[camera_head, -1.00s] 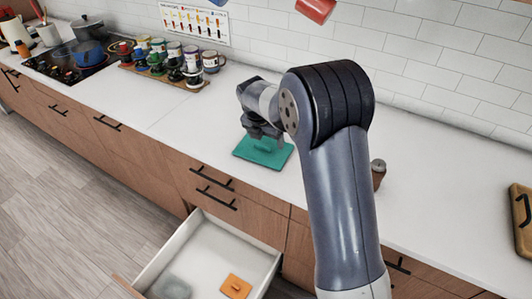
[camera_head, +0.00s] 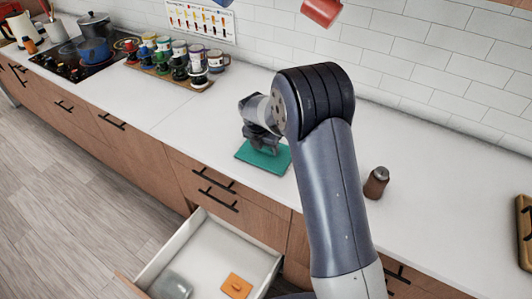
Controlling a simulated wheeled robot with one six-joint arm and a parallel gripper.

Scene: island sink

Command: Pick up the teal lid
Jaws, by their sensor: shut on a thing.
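The teal lid (camera_head: 276,164) is a flat, roughly rectangular piece on the white countertop, near its front edge. It looks level; I cannot tell whether it touches the counter or is just above it. My gripper (camera_head: 266,150) points down over the middle of the lid and is shut on it. The fingertips and the part of the lid they hold are mostly hidden by the gripper body.
An open drawer (camera_head: 212,250) below holds an orange lid (camera_head: 236,286) and a clear container (camera_head: 170,286). A brown shaker (camera_head: 376,183) stands right of my arm. Several mugs stand on a wooden board (camera_head: 150,73) at the back left. The counter left of my gripper is clear.

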